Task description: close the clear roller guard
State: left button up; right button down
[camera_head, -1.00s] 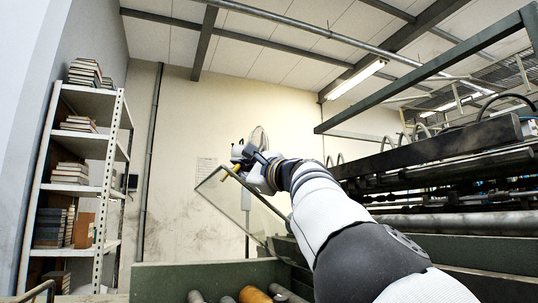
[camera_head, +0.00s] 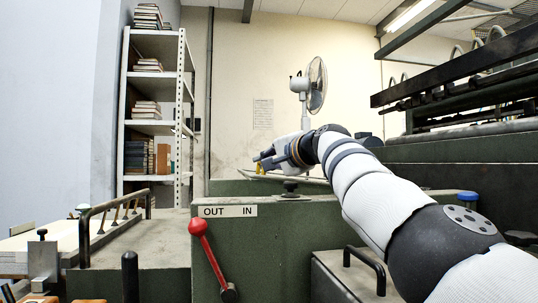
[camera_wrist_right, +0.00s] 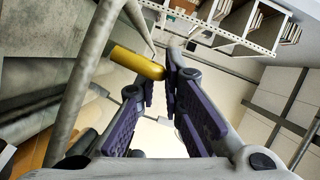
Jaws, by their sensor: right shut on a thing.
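The clear roller guard shows in the head view as a thin, pale-edged panel (camera_head: 300,179), lying low and nearly flat behind the green machine housing. Its yellow handle (camera_head: 261,168) is at its left end and also shows in the right wrist view (camera_wrist_right: 137,62). My right gripper (camera_head: 260,158) is at the handle, with its fingers (camera_wrist_right: 160,88) shut on it. The near housing hides the guard's lower side and the rollers from the head view. My left gripper is not in view.
A red-knobbed lever (camera_head: 199,228) stands on the green housing below an OUT/IN label (camera_head: 228,211). A black bar handle (camera_head: 364,264) is under my right arm. A fan (camera_head: 316,84) and a bookshelf (camera_head: 124,110) stand behind.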

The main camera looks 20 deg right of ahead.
dwell(0.3)
jog(key=c, duration=1.7)
grip_release()
jog(key=shift+d, duration=0.1)
